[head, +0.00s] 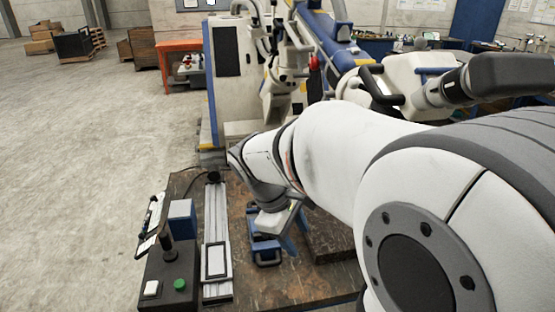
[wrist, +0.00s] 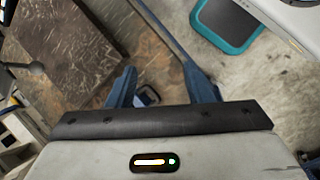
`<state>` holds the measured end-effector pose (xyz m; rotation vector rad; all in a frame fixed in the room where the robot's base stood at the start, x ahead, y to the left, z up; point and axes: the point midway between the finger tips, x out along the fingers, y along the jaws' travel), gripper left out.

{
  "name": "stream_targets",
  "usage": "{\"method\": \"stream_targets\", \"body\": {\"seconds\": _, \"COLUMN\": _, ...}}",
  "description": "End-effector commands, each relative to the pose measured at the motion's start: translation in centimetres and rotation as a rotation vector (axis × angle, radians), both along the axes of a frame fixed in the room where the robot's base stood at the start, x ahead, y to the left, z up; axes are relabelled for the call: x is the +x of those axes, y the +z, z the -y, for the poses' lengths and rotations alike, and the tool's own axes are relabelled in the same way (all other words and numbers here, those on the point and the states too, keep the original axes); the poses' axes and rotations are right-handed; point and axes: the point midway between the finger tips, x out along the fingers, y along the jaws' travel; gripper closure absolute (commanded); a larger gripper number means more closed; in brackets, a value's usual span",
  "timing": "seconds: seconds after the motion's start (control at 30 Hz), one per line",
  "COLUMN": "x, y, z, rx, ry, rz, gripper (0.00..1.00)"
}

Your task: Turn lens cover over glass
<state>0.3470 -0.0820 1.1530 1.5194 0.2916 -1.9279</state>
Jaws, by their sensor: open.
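My gripper (wrist: 158,80) points down, its two blue fingers spread apart, with nothing seen held between them. In the head view my gripper (head: 278,236) is low over the brown worktable, at the end of my white arm. A small blue-framed piece (wrist: 148,95) shows between the fingers in the wrist view; I cannot tell if it lies below them or touches. A large pale microscope-like head (head: 420,80) with black handles and a grey cylinder stands at the upper right, well apart from my gripper. I cannot make out the lens cover or the glass for certain.
The brown worktable (head: 325,281) carries a grey rail (head: 214,230) and a black control box with a green button (head: 180,284). A tall machine (head: 228,65) stands behind. Open concrete floor lies to the left. A teal-rimmed grey mat (wrist: 226,24) shows in the wrist view.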

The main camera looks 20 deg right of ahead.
Motion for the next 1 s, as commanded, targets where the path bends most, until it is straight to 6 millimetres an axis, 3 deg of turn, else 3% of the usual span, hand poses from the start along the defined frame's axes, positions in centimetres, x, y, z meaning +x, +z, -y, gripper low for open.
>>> {"method": "stream_targets", "body": {"seconds": 0.2, "x": 4.6, "y": -1.0, "z": 5.8, "rx": -0.184, "ry": 0.329, "rz": -0.440, "gripper": 0.53}}
{"method": "stream_targets", "body": {"seconds": 0.5, "x": 11.8, "y": -3.2, "z": 12.5, "rx": -0.326, "ry": 0.681, "rz": -1.093, "gripper": 0.53}}
{"method": "stream_targets", "body": {"seconds": 0.77, "x": 16.4, "y": -5.5, "z": 15.2, "rx": -0.354, "ry": 0.819, "rz": -1.506, "gripper": 0.53}}
{"method": "stream_targets", "body": {"seconds": 1.0, "x": 17.2, "y": -6.0, "z": 16.4, "rx": -0.353, "ry": 0.842, "rz": -1.613, "gripper": 0.53}}
